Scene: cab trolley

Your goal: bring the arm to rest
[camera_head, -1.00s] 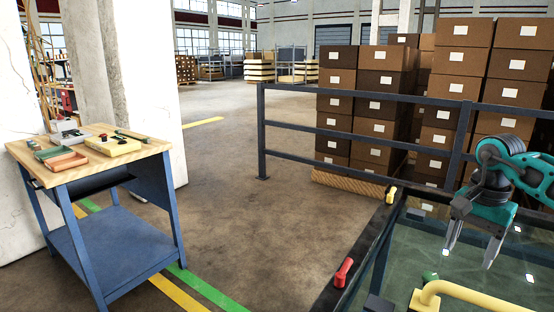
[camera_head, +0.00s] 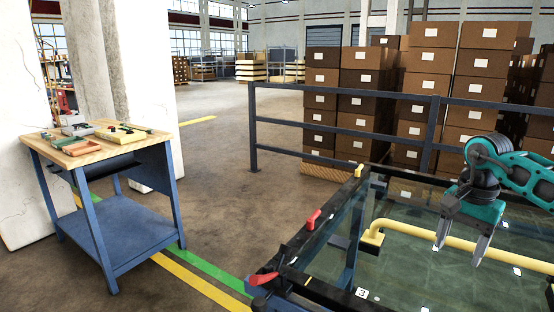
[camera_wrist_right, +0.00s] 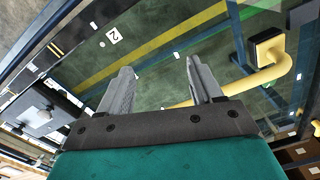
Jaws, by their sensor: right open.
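My right gripper (camera_head: 459,246) comes in from the right on a teal arm and hangs in front of a glass-sided frame. Its two grey fingers point down and are apart, with nothing between them. The right wrist view shows the same open fingers (camera_wrist_right: 162,88) with the floor, a yellow pipe and blue frame bars beyond them. My left gripper is in neither view.
A dark frame (camera_head: 312,228) with red handles (camera_head: 312,218) and glass holds a yellow pipe (camera_head: 430,235). A blue workbench (camera_head: 128,225) with trays on top stands at left. A grey railing (camera_head: 345,131) fronts stacked cartons (camera_head: 425,62). The floor between is clear.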

